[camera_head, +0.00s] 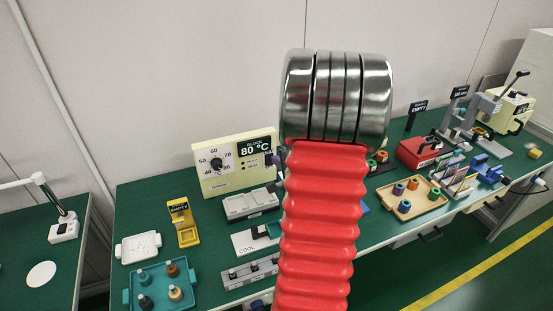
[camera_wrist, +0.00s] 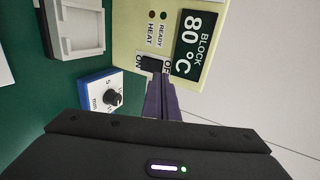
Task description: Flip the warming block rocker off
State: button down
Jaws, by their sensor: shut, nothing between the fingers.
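The warming block's cream panel (camera_head: 225,184) stands at the back of the green bench, with a dial and an 80 °C display (camera_head: 254,147). In the wrist view the display (camera_wrist: 191,45) appears sideways beside the READY and HEAT lamps, which look dim. The dark rocker (camera_wrist: 153,63) sits between the ON and OFF labels; which side is pressed I cannot tell. My gripper (camera_wrist: 160,77) is shut and empty, its dark purple fingertips at the rocker, partly covering the OFF label. Whether they touch it is unclear. In the head view my red arm hides most of the gripper.
A grey block (camera_head: 250,204) lies in front of the panel. A small blue and white dial box (camera_wrist: 101,89) is close to the fingers. A yellow EMPTY stand (camera_head: 183,224) and a teal tray (camera_head: 133,298) are at left. A wooden tray (camera_head: 398,214) and red box (camera_head: 418,151) are at right.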

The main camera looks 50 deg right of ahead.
jog(key=r+v, duration=0.1)
jog(key=v, duration=0.7)
jog(key=shift+w+r, duration=0.2)
jog(key=shift+r, duration=0.35)
jog(key=shift+w, duration=0.1)
jog(key=w+a+r+n+g, duration=0.1)
jog(key=w+a+r+n, duration=0.3)
jog(key=a, duration=0.4)
jog(key=w+a+r+n+g, duration=0.1)
jog(key=a+r+n+g, duration=0.15)
jog(key=a+n, duration=0.5)
jog(key=s+a+r+n+g+y, duration=0.1)
jog(key=s+a+n+y, duration=0.2)
jog(key=a, duration=1)
jog(key=s+a+r+n+g+y, duration=0.1)
jog(key=s+a+n+y, duration=0.2)
jog(key=s+a+n, duration=0.4)
jog(key=a+n, duration=0.2)
jog(key=a, duration=0.4)
jog(key=shift+s+a+r, duration=0.2)
jog(key=shift+s+a, duration=0.05)
jog(key=shift+s, duration=0.05)
jog(key=shift+d+n, duration=0.1)
jog(key=shift+n, duration=0.15)
